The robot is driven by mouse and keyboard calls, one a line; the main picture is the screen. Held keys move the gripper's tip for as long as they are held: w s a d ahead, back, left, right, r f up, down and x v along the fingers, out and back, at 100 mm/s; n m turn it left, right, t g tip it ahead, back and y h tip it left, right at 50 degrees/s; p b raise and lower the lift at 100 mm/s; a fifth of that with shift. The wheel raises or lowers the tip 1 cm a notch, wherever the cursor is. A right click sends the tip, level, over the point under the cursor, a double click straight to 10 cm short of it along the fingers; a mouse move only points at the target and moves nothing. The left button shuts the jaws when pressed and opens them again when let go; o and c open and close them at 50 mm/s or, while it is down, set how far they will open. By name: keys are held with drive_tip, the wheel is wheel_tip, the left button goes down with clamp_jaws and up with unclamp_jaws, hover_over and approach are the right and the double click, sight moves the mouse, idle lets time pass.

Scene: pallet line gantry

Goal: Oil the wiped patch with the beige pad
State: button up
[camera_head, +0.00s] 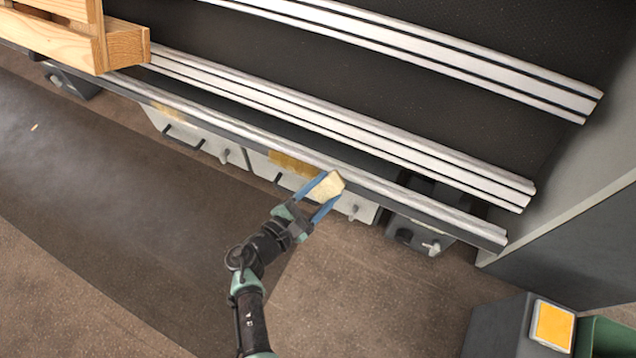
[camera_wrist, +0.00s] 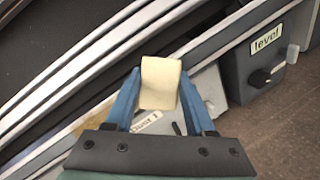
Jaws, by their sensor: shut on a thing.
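My gripper (camera_head: 330,187) is shut on the beige pad (camera_head: 327,188), which sits between its two blue fingers. In the wrist view the pad (camera_wrist: 160,85) stands upright between the fingertips and its face is curved. The pad is at the near side of the front rail (camera_head: 400,203); I cannot tell whether it touches it. An amber-brown patch (camera_head: 292,164) lies along the front rail, just left of the pad. A fainter, smaller tan patch (camera_head: 168,111) is farther left on the same rail. I cannot tell which part of the rail is the wiped patch.
Light grey boxes with levers (camera_head: 205,143) hang under the rail. A box labelled "level" (camera_wrist: 267,50) is at right in the wrist view. A wooden pallet (camera_head: 60,35) is at upper left. A grey stand with an orange-yellow top (camera_head: 553,325) and green bin (camera_head: 608,338) are lower right.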

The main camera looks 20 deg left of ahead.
sight(330, 187)
drive_tip(key=s+p, duration=0.1)
drive_tip(key=s+r+p, duration=0.2)
drive_tip(key=s, duration=0.1)
drive_tip(key=shift+a+r+p, duration=0.15)
drive_tip(key=shift+r+p, duration=0.1)
drive_tip(key=shift+p, duration=0.1)
drive_tip(key=shift+s+r+p, duration=0.2)
drive_tip(key=shift+s+p, duration=0.2)
drive_tip(key=shift+s, duration=0.25)
drive_tip(key=shift+s+a+r+p, duration=0.1)
drive_tip(key=shift+s+r+p, duration=0.25)
drive_tip(key=shift+s+p, duration=0.3)
drive_tip(key=shift+s+r+p, duration=0.35)
drive_tip(key=shift+s+p, duration=0.05)
drive_tip(key=shift+s, duration=0.3)
